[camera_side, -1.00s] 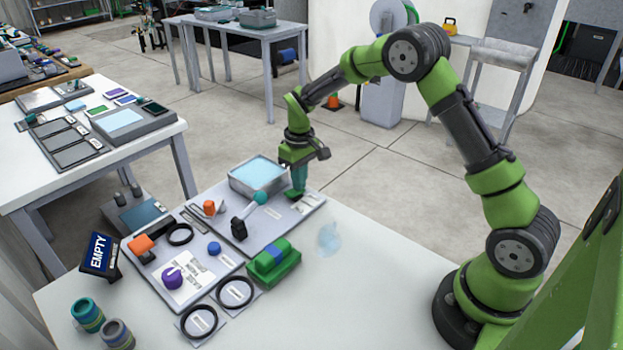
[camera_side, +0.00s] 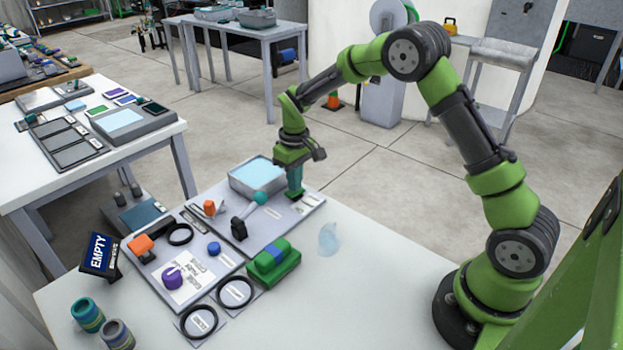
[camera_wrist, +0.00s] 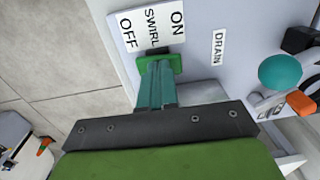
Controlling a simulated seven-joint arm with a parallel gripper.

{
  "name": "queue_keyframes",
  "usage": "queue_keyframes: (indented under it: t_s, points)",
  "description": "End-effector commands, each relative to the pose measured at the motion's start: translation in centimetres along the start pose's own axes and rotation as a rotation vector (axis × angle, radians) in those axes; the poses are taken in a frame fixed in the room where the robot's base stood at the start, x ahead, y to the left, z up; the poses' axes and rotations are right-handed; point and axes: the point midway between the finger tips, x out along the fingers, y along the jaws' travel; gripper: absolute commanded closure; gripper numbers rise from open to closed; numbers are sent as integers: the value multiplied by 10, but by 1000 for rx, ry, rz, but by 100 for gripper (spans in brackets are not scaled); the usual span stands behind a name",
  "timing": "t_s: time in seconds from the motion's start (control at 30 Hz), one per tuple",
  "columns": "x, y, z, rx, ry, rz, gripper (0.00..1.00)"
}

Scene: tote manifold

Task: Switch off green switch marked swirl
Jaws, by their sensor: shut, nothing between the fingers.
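The green switch (camera_wrist: 174,63) sits at the edge of a grey panel, beside a white label (camera_wrist: 151,27) reading ON, SWIRL and OFF. In the wrist view ON is on the right and OFF on the left. My gripper (camera_wrist: 158,70) is shut, its teal fingertips at the switch and covering part of it. In the side view my gripper (camera_side: 296,192) points down at the far right corner of the panel, with the green switch (camera_side: 295,197) at its tips. I cannot tell which way the switch is tipped, or whether the fingers touch it.
A DRAIN label (camera_wrist: 218,47) and a teal-knobbed lever (camera_side: 259,199) are on the same panel. A grey basin (camera_side: 257,176) with pale blue content stands just left of my gripper.

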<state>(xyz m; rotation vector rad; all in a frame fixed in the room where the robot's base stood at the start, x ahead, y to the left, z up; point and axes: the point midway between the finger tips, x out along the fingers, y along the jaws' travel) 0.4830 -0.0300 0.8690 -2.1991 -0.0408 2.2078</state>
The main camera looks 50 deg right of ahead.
Motion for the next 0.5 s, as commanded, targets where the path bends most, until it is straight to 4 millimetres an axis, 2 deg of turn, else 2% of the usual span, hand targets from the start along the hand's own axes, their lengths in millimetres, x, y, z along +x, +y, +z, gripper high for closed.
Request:
queue_keyframes:
  t_s: [0.17,0.5]
  points:
    - [-25,4,-1,1,5,1,100]
    - [-100,18,0,1,5,1,100]
